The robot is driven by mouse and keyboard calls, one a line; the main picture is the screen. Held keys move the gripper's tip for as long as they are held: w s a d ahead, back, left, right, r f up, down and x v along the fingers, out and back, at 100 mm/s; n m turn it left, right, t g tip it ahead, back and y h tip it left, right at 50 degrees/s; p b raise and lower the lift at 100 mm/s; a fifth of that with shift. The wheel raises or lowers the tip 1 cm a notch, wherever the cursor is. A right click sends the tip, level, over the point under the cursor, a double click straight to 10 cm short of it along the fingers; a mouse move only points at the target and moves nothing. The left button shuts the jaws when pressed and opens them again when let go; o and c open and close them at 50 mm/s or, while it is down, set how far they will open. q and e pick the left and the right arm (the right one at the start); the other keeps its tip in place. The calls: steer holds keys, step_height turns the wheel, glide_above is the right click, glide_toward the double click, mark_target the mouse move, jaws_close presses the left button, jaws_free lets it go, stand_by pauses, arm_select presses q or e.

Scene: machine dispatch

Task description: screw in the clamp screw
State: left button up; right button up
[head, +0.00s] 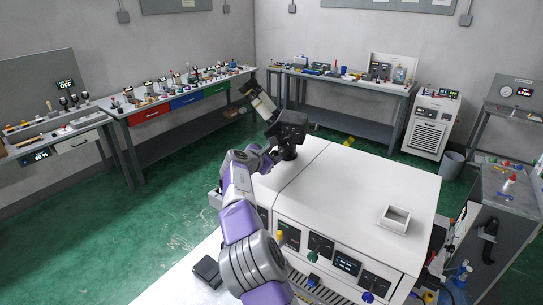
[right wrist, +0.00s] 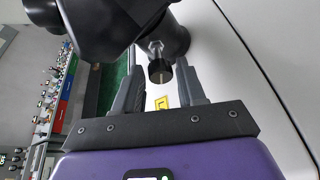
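The clamp screw (right wrist: 160,70) shows in the right wrist view as a short dark knob on a metallic shank, at the side of a black device (right wrist: 115,25). In the head view this black device (head: 291,128) stands on the white machine top with a pale tube leaning up to the left. My right gripper (right wrist: 158,62) is open, with one finger on each side of the screw knob and a gap visible on both sides. In the head view the right gripper (head: 272,155) is beside the device, its fingertips hard to make out. My left gripper is not in view.
The white machine (head: 345,180) has a front panel with knobs and displays. A small white tray (head: 395,219) lies on its top at the right. Benches with tools line the walls. The machine top around the tray is clear.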

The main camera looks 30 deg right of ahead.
jaws_close()
steer(key=m+t+b, duration=0.1)
steer(key=b, duration=0.2)
steer(key=m+b, duration=0.1)
steer(key=b, duration=0.2)
steer(key=m+t+b, duration=0.1)
steer(key=m+b, duration=0.1)
steer(key=b, duration=0.1)
steer(key=shift+s+d+f+t, duration=0.15)
steer(key=shift+s+f+t, duration=0.05)
steer(key=shift+f+t, duration=0.1)
steer(key=shift+r+m+t+b, duration=0.15)
steer(key=shift+m+t+b, duration=0.15)
steer(key=shift+m+b, duration=0.55)
steer(key=shift+n, duration=0.25)
steer(key=shift+o, duration=1.6)
jaws_free()
